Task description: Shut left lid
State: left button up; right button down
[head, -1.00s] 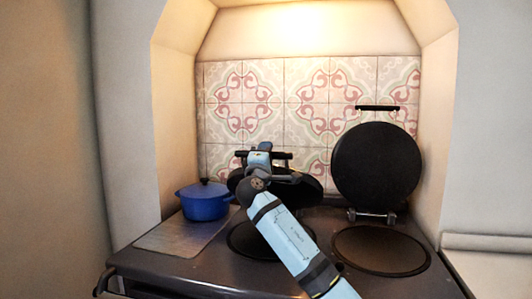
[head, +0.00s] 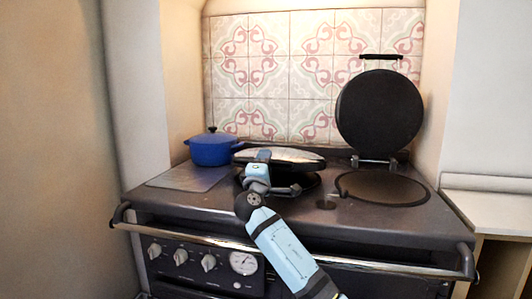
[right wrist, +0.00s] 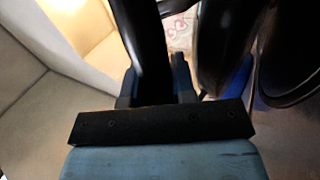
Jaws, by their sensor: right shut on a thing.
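The left lid (head: 295,158) of the range cooker is a dark round cover with a shiny top, tilted low over the left hotplate (head: 305,183). A gap shows between the lid and the plate. My right gripper (head: 262,160) is at the lid's front edge, shut on the lid's handle. The right wrist view shows a black bar, which looks like the handle (right wrist: 143,45), between the fingers (right wrist: 155,88). The handle is mostly hidden by the gripper in the head view. My left gripper is not in view.
The right lid (head: 380,112) stands upright behind the open right hotplate (head: 385,189). A blue lidded pot (head: 211,150) stands at the back left, behind a flat grey plate (head: 188,178). A chrome rail (head: 210,237) runs along the cooker's front. A tiled wall closes the back.

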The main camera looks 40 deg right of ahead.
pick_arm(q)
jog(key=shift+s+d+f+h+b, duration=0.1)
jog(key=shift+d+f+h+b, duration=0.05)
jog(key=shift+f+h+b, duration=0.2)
pick_arm(e)
jog(key=shift+s+a+f, duration=0.1)
jog(key=shift+a+f, duration=0.1)
jog(key=shift+f, duration=0.35)
jog(key=shift+s+a+f, duration=0.1)
jog(key=shift+a+f, duration=0.1)
jog(key=shift+f, duration=0.3)
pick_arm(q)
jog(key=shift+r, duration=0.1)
